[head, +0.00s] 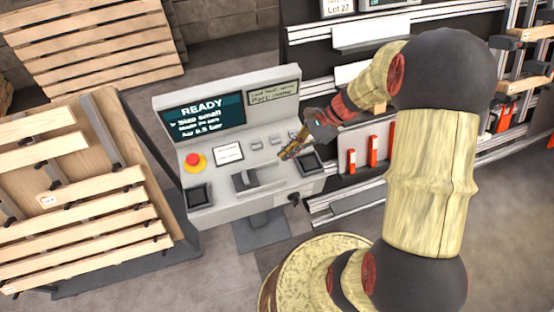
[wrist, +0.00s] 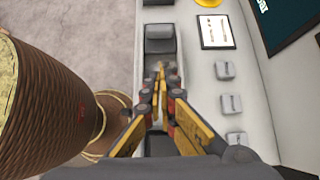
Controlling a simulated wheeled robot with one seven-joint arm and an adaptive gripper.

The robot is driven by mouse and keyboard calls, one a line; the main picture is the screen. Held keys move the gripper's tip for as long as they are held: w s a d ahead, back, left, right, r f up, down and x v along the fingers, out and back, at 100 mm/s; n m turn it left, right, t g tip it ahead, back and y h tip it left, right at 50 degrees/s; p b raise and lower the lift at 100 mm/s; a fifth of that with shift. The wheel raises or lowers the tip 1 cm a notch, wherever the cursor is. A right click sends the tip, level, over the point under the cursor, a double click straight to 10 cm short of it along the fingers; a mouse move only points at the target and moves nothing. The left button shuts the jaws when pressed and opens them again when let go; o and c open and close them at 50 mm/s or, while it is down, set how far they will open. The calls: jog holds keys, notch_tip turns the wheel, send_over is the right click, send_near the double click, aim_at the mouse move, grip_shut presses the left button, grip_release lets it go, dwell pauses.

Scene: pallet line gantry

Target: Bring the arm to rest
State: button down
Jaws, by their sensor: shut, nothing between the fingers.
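My gripper (head: 284,156) is shut and empty. In the head view it hangs in front of the grey control console (head: 266,123), pointing down and left over its sloping panel. In the wrist view my gripper's yellow fingers (wrist: 159,72) come together above a grey recessed strip with a block-like part (wrist: 160,40) at its far end. I cannot tell whether the fingertips touch the panel. My arm reaches in from the right, bent at the elbow.
The console has a screen reading READY (head: 203,115), a red stop button (head: 195,161) and several small buttons. A slatted pallet on a stand (head: 75,215) is at the left. Another pallet (head: 95,45) leans behind. A shelf rack (head: 345,205) with red items stands behind my arm.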

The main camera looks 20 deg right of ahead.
jog(key=shift+d+r, duration=0.5)
jog(key=s+d+r+n+h, duration=0.4)
jog(key=s+r+n+h, duration=0.15)
jog(key=s+n, duration=0.4)
jog(key=s+a+r+n+t+h, duration=0.1)
jog(key=r+n, duration=0.3)
jog(key=r, duration=0.4)
jog(key=s+a+r+n+t+h, duration=0.2)
jog(key=s+a+r+n+t, duration=0.1)
jog(key=r, duration=0.5)
jog(key=shift+s+a+r+n+t, duration=0.25)
jog(key=shift+a+n+t, duration=0.35)
jog(key=shift+n+t, duration=0.2)
